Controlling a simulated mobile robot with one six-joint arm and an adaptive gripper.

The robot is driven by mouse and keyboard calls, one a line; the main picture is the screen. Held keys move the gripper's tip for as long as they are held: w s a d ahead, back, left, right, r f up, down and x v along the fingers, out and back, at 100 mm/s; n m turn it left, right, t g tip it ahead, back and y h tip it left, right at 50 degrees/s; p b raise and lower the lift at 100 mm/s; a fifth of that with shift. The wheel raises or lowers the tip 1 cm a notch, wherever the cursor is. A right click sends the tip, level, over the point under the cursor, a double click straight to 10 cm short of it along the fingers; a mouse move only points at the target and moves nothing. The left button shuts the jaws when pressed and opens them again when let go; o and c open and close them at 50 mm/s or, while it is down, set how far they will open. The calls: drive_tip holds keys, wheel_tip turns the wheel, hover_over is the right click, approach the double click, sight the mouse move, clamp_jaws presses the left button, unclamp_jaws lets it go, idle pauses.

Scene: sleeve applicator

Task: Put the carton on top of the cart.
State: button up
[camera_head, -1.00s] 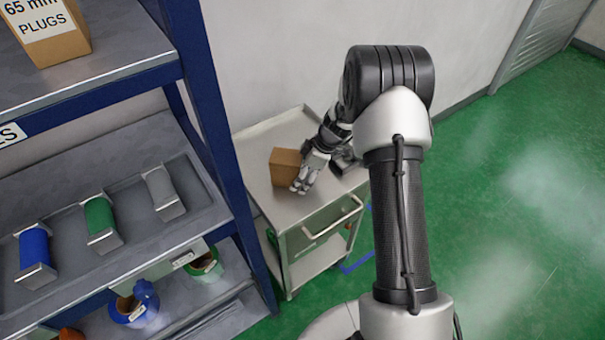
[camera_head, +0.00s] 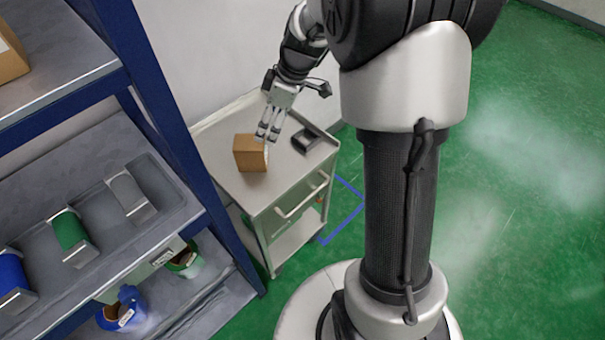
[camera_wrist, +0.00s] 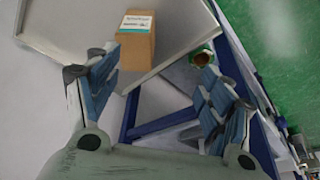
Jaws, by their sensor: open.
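The brown carton (camera_head: 249,153) stands upright on the top of the grey cart (camera_head: 225,130), towards its left side. In the wrist view the carton (camera_wrist: 135,44) shows a white label, with the cart top (camera_wrist: 75,38) under it. My gripper (camera_head: 266,136) is open and hangs above the cart, just right of the carton in the head view. In the wrist view my gripper's fingers (camera_wrist: 160,95) are spread wide, with nothing between them and the carton beyond them, apart from both.
A dark device (camera_head: 306,141) lies on the cart's right side. A blue-framed shelf (camera_head: 165,110) with coloured rolls stands close left of the cart. A wall is behind. The green floor (camera_head: 530,240) to the right is clear.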

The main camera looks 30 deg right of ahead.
drive_tip(key=s+a+r+m+t+h, duration=0.1)
drive_tip(key=s+a+r+m, duration=0.1)
drive_tip(key=s+r, duration=0.45)
drive_tip(key=s+a+r+m+h, duration=0.1)
drive_tip(key=s+a+r+m, duration=0.2)
drive_tip(key=s+r, duration=0.35)
drive_tip(key=s+m+t+h, duration=0.1)
drive_tip(key=s+m, duration=0.4)
drive_tip(key=s, duration=0.9)
drive_tip(key=shift+s+d+f, duration=0.2)
drive_tip(key=shift+d+f, duration=0.05)
drive_tip(key=shift+f, duration=0.15)
